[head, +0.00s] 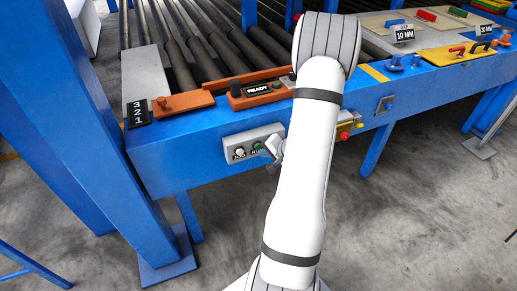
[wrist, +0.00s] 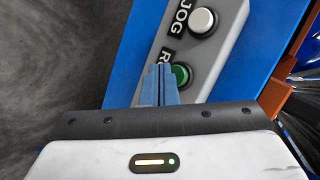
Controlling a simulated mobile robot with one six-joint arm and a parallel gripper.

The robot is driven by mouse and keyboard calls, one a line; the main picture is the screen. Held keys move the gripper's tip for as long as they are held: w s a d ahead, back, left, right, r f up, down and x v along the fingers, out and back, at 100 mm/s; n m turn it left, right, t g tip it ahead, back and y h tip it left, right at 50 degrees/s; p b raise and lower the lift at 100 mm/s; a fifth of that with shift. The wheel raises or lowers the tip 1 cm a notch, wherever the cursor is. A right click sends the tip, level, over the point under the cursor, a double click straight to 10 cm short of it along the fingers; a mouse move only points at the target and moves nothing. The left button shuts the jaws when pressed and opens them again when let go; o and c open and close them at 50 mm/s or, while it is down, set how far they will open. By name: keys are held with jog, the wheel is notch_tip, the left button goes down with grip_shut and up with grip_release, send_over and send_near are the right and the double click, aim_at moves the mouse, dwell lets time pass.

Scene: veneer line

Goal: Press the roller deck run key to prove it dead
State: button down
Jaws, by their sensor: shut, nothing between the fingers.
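The grey key box (head: 228,142) is on the front of the blue roller deck frame. Its white JOG key (head: 239,152) and green RUN key (head: 257,147) show in the head view. In the wrist view, the RUN key (wrist: 181,73) is just right of my fingertips, and the JOG key (wrist: 201,21) is farther up the box. My gripper (wrist: 160,70) is shut and empty, its tips over part of the RUN label. I cannot tell whether the tips touch the box or key. In the head view my gripper (head: 272,148) is beside the RUN key, partly hidden by my arm.
Dark rollers (head: 205,55) run behind the frame. An orange block with a READY plate (head: 262,89) and a 3-2-1 plate (head: 138,113) sit on its top edge. A blue post (head: 75,110) stands at left. Red and yellow fittings (head: 345,132) stick out right of my arm.

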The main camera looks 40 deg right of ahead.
jog(key=shift+s, duration=0.1)
jog(key=s+b, duration=0.1)
jog(key=s, duration=0.1)
jog(key=s+a+b, duration=0.1)
jog(key=s+b, duration=0.1)
jog(key=shift+s+a, duration=0.1)
jog(key=shift+s, duration=0.25)
dwell(0.7)
